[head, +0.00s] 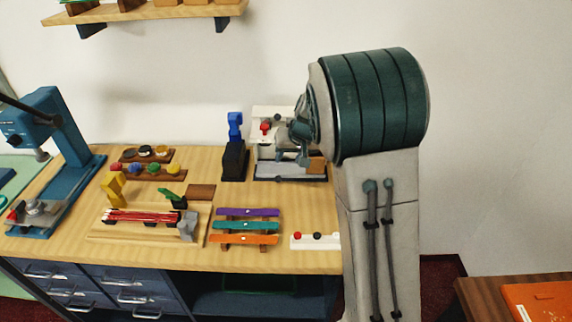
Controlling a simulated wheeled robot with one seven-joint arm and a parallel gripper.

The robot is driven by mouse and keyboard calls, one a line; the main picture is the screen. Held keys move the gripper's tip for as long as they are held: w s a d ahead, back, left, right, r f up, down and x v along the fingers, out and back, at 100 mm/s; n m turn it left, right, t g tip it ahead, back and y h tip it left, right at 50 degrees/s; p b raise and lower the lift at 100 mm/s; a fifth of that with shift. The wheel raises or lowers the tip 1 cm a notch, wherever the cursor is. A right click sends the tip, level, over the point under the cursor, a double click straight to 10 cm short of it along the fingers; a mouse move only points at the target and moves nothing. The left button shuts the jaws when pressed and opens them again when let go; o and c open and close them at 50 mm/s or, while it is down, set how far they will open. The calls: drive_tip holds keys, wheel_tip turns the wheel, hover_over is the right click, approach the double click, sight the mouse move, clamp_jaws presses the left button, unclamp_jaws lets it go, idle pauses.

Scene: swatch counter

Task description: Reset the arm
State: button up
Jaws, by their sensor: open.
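My arm rises at the right of the head view, a pale grey link under a large dark green banded joint. It bends left behind that joint. My gripper (290,153) shows small and partly hidden at the left of the joint, over the white machine (264,170) at the back of the counter. Its jaws are open, and I see nothing held in them. Whether it touches the machine I cannot tell.
The wooden counter (60,238) holds a blue press (72,172), a rack of red rods (150,216), purple, teal and orange bars (246,226), and colored knobs (150,168). A shelf (150,13) hangs above. A brown table (487,300) stands lower right. The wall side at right is clear.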

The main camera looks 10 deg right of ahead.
drive_tip(key=shift+s+d+r, duration=0.1)
drive_tip(key=shift+s+r, duration=0.15)
drive_tip(key=shift+r, duration=0.3)
drive_tip(key=s+d+r, duration=0.1)
drive_tip(key=s+r, duration=0.1)
drive_tip(key=s, duration=0.8)
drive_tip(key=s+d+r+g+h, duration=0.1)
drive_tip(key=s+d, duration=0.1)
drive_tip(key=s, duration=0.9)
drive_tip(key=s+d+r+h, duration=0.1)
drive_tip(key=s+r, duration=0.1)
drive_tip(key=s, duration=0.8)
drive_tip(key=shift+s+d+r, duration=0.15)
drive_tip(key=shift+d+r, duration=0.1)
drive_tip(key=shift+r, duration=0.1)
